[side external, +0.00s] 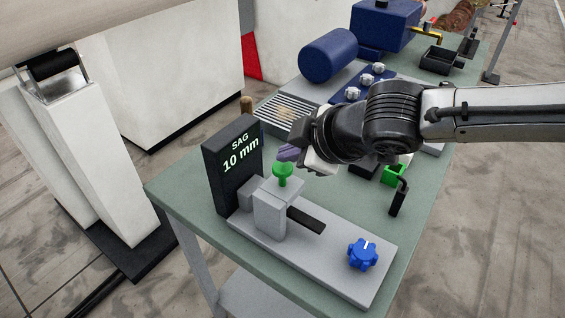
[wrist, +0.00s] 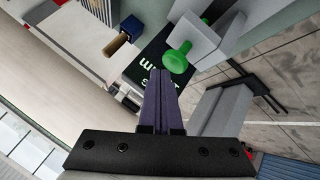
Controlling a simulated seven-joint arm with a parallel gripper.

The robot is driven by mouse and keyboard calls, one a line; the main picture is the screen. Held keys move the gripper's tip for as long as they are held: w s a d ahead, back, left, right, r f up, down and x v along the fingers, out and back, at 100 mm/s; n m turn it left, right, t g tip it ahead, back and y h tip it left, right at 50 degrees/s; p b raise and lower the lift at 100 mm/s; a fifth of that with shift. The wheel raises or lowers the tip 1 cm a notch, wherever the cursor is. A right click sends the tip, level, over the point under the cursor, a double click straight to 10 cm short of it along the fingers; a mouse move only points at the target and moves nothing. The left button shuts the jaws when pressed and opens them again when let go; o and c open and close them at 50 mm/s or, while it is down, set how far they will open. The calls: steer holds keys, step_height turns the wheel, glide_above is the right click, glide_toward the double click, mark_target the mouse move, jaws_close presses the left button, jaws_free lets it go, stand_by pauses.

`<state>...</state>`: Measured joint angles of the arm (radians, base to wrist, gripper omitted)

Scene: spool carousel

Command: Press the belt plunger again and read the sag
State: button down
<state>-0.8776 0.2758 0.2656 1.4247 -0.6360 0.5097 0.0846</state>
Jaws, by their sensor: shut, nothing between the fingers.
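The green belt plunger (side external: 283,172) stands upright on a grey block (side external: 272,208) on the light grey base plate. The black display (side external: 233,162) behind it reads "SAG 10 mm". My gripper (side external: 287,153) is shut and empty, with its purple fingertips just above the plunger head, seemingly apart from it. In the wrist view the shut fingers (wrist: 160,75) point toward the green plunger (wrist: 177,58), which shows a little beyond and right of the tips. Part of the display (wrist: 150,75) is hidden behind the fingers in that view.
A blue star knob (side external: 362,253) sits at the right end of the base plate (side external: 325,255). A green block (side external: 393,174) and a black hooked part (side external: 399,197) lie behind it. A blue motor (side external: 328,55) and a slatted tray (side external: 285,115) stand further back. The bench's front left is clear.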

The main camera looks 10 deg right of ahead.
mark_target(288, 168)
steer(key=shift+r, duration=0.3)
steer(key=shift+r, duration=0.1)
steer(key=shift+r, duration=2.4)
